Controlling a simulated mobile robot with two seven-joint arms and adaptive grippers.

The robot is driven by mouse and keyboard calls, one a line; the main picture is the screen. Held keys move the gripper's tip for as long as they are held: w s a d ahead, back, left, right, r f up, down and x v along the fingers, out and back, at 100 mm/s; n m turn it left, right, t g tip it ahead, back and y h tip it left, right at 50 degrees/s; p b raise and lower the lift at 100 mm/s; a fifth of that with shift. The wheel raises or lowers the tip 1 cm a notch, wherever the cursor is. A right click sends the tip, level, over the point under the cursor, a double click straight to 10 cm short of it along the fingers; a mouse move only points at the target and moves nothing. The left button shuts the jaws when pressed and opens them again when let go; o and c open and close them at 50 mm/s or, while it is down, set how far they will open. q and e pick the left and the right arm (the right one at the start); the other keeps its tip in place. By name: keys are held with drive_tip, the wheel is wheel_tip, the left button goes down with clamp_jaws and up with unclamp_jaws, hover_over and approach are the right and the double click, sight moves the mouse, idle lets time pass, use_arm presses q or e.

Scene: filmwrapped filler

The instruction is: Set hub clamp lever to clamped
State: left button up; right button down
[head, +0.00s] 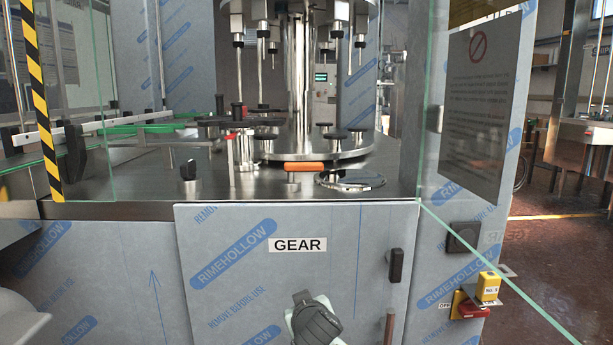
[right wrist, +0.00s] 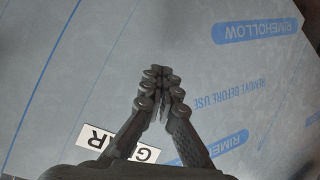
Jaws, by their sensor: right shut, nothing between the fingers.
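An orange horizontal handle (head: 305,166) sits on a short post at the front of the machine deck, below the round steel hub plate (head: 325,147). A small red-tipped piece (head: 230,136) shows further left by an upright post. I cannot tell for certain which one is the hub clamp lever, and no clamped marking is readable. My right gripper (head: 302,297) is low in front of the GEAR door panel (head: 230,235), below the deck. In the right wrist view its fingers (right wrist: 160,75) are together and empty, facing the film-covered panel. My left gripper is not in view.
Transparent guard panels (head: 480,120) flank the opening. A red and yellow switch (head: 475,300) is at lower right. The deck's front edge lies above my right gripper.

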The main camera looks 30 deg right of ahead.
sight(312, 169)
drive_tip(key=r, duration=0.4)
drive_tip(key=r+m+t+h, duration=0.1)
drive_tip(key=r, duration=0.4)
drive_tip(key=r+t, duration=0.1)
drive_tip(key=r, duration=0.4)
drive_tip(key=shift+w+d+m+h, duration=0.25)
drive_tip(key=shift+d+m+h, duration=0.05)
drive_tip(key=shift+m, duration=0.1)
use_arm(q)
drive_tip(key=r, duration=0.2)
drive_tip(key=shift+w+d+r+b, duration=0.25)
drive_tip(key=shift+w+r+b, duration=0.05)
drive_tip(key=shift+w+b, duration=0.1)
use_arm(e)
drive_tip(key=s+r+m+t+h, duration=0.2)
drive_tip(key=s+r, duration=0.1)
drive_tip(key=r, duration=0.9)
drive_tip(key=shift+s+r+m, duration=0.2)
drive_tip(key=shift+r+m, duration=0.2)
drive_tip(key=shift+d, duration=0.1)
